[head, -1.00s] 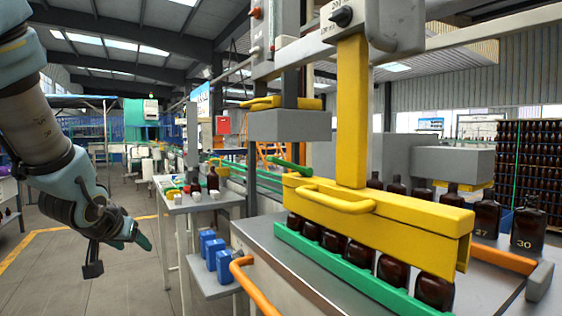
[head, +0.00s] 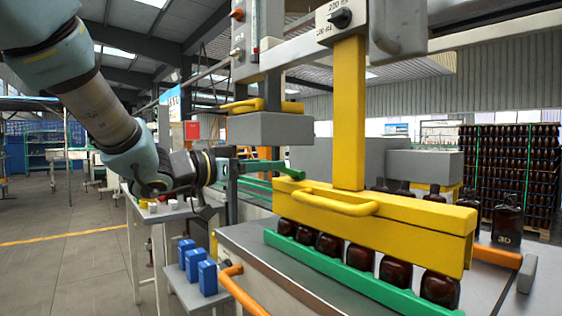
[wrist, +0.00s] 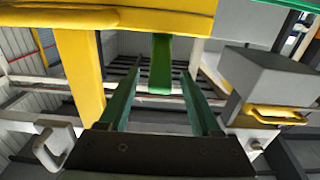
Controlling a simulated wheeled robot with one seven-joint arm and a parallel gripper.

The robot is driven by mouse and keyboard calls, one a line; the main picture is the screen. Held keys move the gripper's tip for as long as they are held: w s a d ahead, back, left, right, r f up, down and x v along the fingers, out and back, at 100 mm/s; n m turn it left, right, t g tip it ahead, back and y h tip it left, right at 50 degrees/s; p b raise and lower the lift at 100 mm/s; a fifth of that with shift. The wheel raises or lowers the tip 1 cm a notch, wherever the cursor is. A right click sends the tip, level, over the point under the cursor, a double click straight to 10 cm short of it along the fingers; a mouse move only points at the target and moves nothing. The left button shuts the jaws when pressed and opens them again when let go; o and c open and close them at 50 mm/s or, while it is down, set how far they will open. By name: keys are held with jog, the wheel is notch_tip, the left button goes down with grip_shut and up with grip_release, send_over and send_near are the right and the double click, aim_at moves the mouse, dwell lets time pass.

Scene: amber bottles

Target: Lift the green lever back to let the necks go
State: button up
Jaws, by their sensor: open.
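The green lever (head: 288,172) sticks out from the left end of the yellow clamp bar (head: 400,216). In the wrist view the lever (wrist: 161,62) hangs from the yellow bar at the top, centred between my two green fingers. My gripper (head: 243,165) is open at the lever's free end. In the wrist view the fingers (wrist: 160,80) stand either side of the lever with gaps, and I see no contact. Several amber bottles (head: 361,256) stand in a row under the bar, with their necks hidden behind it.
A green rail (head: 340,270) runs along the front of the bottles. An orange handle (head: 240,290) and blue boxes (head: 207,277) are at the lower left. A grey block with a yellow handle (head: 268,128) hangs behind the lever. More bottles (head: 507,222) stand at right.

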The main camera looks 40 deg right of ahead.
aim_at(283, 170)
jog(key=d, duration=0.5)
jog(key=shift+s+p, duration=0.1)
jog(key=shift+p, duration=0.25)
jog(key=shift+a, duration=0.1)
grip_shut()
dwell(1.0)
